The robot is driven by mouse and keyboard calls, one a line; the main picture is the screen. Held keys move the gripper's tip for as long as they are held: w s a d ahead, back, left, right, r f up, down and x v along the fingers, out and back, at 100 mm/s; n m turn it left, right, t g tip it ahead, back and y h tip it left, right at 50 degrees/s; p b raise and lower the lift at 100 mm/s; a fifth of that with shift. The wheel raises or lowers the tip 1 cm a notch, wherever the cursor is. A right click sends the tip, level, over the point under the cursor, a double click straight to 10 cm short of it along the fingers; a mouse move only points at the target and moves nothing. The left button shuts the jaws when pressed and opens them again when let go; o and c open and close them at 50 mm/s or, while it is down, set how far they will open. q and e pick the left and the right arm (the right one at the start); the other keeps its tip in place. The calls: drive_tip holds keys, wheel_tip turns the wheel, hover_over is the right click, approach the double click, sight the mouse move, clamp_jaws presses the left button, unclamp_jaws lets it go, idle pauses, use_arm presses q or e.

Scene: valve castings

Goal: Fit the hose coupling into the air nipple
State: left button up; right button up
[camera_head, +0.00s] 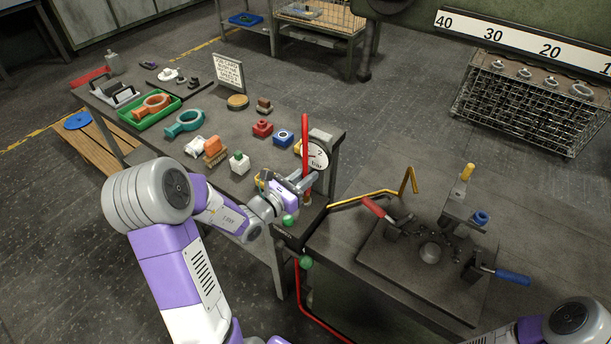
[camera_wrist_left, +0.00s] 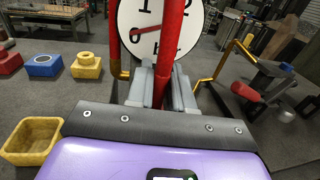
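My left gripper (camera_head: 308,181) is at the front right corner of the workbench, close to the pressure gauge (camera_head: 317,156). Its grey fingers (camera_wrist_left: 166,88) stand on both sides of a red hose (camera_wrist_left: 170,45) and appear closed on it. The hose (camera_head: 305,140) stands nearly upright in front of the gauge dial. Neither the coupling at its end nor the air nipple can be made out; the gripper and wrist cover that area. My right gripper is out of view.
Green round knobs (camera_head: 305,262) and red piping (camera_head: 302,292) lie below the bench corner. A yellow pipe (camera_head: 372,194) runs right to a fixture table with a red-handled clamp (camera_head: 377,209) and a blue-handled clamp (camera_head: 510,275). Coloured blocks and a green tray (camera_head: 142,117) occupy the workbench.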

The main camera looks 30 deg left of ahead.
use_arm(q)
drive_tip(key=o, duration=0.5)
drive_tip(key=shift+o, duration=0.2)
drive_tip(key=shift+s, duration=0.15)
drive_tip(key=p+v, duration=0.1)
drive_tip(key=v, duration=0.6)
drive_tip(key=shift+p, duration=0.3)
drive_tip(key=shift+s+a, duration=0.1)
drive_tip(key=shift+s, duration=0.1)
